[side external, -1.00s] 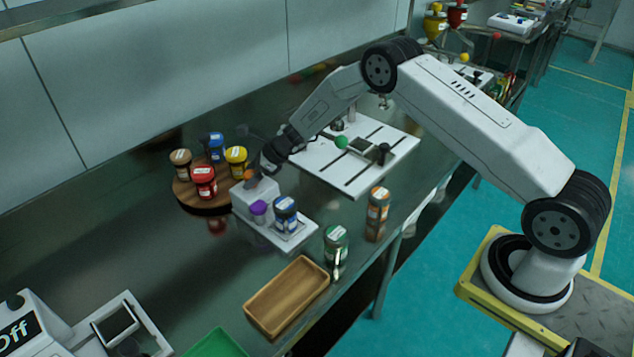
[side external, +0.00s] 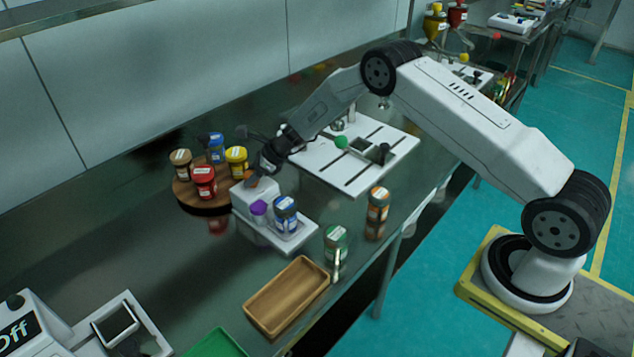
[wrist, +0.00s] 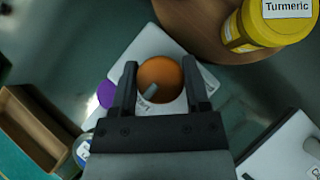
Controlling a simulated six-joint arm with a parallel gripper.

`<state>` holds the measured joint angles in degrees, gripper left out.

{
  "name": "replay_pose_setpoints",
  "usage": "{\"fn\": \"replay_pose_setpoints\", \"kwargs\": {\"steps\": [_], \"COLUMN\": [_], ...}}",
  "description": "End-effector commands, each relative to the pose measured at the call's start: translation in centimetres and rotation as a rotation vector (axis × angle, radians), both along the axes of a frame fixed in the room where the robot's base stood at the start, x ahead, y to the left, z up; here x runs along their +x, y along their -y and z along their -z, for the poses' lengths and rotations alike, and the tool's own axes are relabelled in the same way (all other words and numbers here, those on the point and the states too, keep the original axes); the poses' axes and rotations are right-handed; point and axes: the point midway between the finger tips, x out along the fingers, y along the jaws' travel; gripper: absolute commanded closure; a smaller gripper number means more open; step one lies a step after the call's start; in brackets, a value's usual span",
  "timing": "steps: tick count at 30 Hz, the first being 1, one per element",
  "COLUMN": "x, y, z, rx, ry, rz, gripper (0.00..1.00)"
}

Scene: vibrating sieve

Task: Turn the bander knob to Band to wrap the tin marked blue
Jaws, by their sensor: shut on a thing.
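The bander is a white block (side external: 241,203) on a white base plate, with an orange knob (side external: 251,182) on top and a purple part (side external: 259,208) at its front. The tin marked blue (side external: 286,214) stands upright on the plate beside the purple part; a piece of it shows at lower left in the wrist view (wrist: 82,151). My gripper (side external: 257,172) is over the block, shut on the orange knob (wrist: 161,74). In the wrist view its fingers (wrist: 160,85) stand on either side of the knob, whose grey pointer aims down-left. The dial lettering is mostly hidden and unreadable.
A round wooden board (side external: 194,207) with several coloured jars stands close behind the bander. A green-labelled jar (side external: 336,243), an orange-labelled jar (side external: 377,206) and a wooden tray (side external: 263,318) lie toward the front edge. A white slotted board (side external: 352,184) sits to the right.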

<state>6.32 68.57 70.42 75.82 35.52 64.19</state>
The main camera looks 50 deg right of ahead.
Motion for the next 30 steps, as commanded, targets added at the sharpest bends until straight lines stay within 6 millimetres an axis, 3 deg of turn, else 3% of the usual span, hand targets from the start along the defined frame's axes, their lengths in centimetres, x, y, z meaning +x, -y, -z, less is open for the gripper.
{"fn": "replay_pose_setpoints", "kwargs": {"steps": [30], "x": [0.05], "y": [-0.01], "z": [-0.06], "rx": [0.001], "ry": [0.002], "rz": [-0.511], "gripper": [0.99]}}
